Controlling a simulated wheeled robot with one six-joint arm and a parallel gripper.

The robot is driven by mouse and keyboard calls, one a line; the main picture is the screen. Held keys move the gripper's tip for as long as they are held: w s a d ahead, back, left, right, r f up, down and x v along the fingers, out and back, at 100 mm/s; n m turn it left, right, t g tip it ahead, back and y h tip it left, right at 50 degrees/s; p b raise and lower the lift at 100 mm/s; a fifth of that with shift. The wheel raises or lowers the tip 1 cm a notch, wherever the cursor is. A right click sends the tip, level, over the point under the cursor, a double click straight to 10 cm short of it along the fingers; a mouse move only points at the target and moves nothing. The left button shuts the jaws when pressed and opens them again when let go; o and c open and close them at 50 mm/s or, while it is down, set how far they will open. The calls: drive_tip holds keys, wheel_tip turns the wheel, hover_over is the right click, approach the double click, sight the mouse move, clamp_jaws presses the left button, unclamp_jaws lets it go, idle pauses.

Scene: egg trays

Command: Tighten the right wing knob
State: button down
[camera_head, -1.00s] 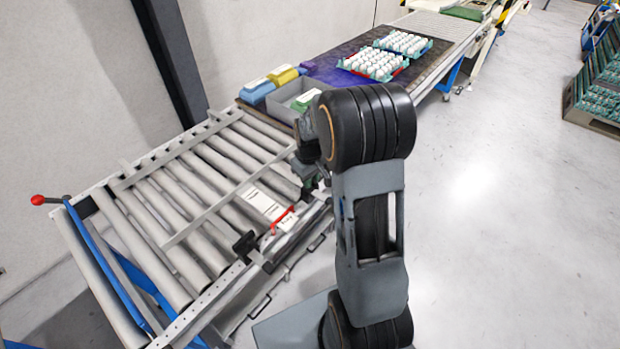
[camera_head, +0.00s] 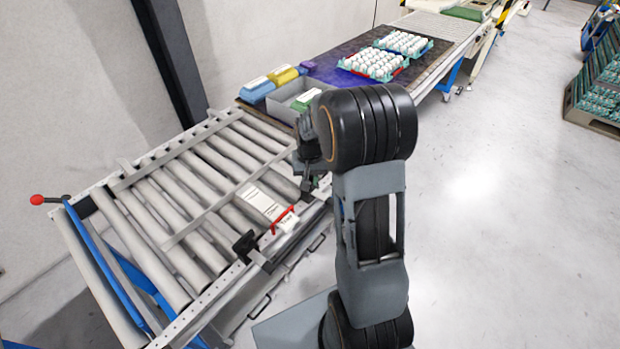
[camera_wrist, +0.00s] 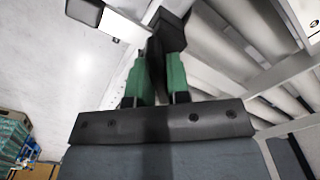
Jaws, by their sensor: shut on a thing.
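My gripper (camera_head: 307,183) is at the right end of the roller conveyor's front rail in the head view, partly hidden by my own arm. In the wrist view its green fingers (camera_wrist: 156,80) are shut on a black wing knob (camera_wrist: 157,58), which stands between them. The knob's black block shows beyond the fingertips. In the head view this right wing knob is mostly hidden by the gripper. Another black wing knob (camera_head: 244,246) sits on the same rail further to the left, apart from my gripper.
The roller conveyor (camera_head: 190,322) fills the left. A red handle (camera_head: 281,218) and a white label plate (camera_head: 262,203) lie between the knobs. A grey bin (camera_head: 285,101) and egg trays (camera_head: 372,66) are behind.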

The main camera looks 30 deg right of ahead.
drive_tip(key=m, duration=0.4)
drive_tip(key=shift+m, duration=2.2)
drive_tip(key=c, duration=1.1)
unclamp_jaws()
wheel_tip(320, 180, up, 14)
drive_tip(key=shift+f, duration=0.1)
